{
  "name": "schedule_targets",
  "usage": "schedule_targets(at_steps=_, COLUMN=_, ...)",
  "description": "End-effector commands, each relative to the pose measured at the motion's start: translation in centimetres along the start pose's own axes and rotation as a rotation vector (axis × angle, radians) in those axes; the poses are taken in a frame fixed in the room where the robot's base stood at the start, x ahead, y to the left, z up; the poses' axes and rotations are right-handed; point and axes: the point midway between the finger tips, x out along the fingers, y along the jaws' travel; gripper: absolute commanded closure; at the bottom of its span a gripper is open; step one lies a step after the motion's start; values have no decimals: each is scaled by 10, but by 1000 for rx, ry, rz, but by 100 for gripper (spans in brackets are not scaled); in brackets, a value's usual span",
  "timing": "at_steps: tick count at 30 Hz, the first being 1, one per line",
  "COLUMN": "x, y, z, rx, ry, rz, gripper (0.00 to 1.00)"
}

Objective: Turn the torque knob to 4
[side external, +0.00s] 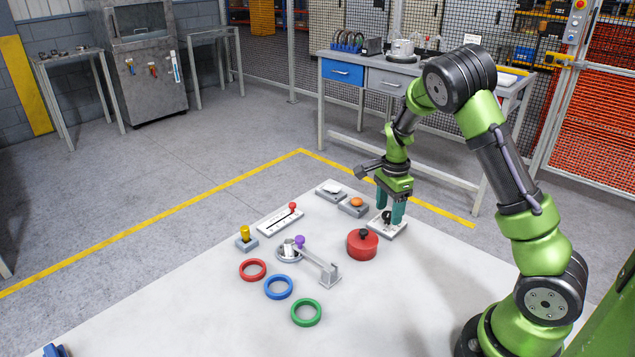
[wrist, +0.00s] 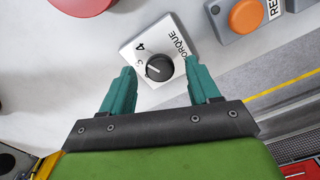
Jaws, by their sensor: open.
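The torque knob (wrist: 162,66) is a round black knob on a light grey plate (wrist: 133,50) printed "TORQUE". In the wrist view its white mark points left, towards a small numeral I cannot read surely. The figure 4 is printed up and left of the knob. My gripper (wrist: 158,68) is open, with one teal finger on each side of the knob and a gap showing on both sides. In the side view my gripper (side external: 390,213) is low over the plate (side external: 390,234), and its fingers partly hide the knob (side external: 387,216).
A red round pot-like part with a black top (side external: 362,246) stands close by the plate. An orange button box (side external: 355,205) is behind it. A slider (side external: 281,219), a purple-knobbed lever (side external: 299,242) and coloured rings (side external: 279,287) lie to the left.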

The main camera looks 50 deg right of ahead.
Motion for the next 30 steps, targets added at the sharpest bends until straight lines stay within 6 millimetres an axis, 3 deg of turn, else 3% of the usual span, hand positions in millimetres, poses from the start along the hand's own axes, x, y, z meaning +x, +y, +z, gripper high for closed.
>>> schedule_targets(at_steps=18, x=-135, y=-1, z=0, rx=1, ry=-1, rz=-6, gripper=39)
schedule_targets(at_steps=24, x=-158, y=0, z=0, rx=2, ry=-1, rz=-2, gripper=39)
schedule_targets(at_steps=30, x=-163, y=0, z=0, rx=2, ry=0, rz=0, gripper=39)
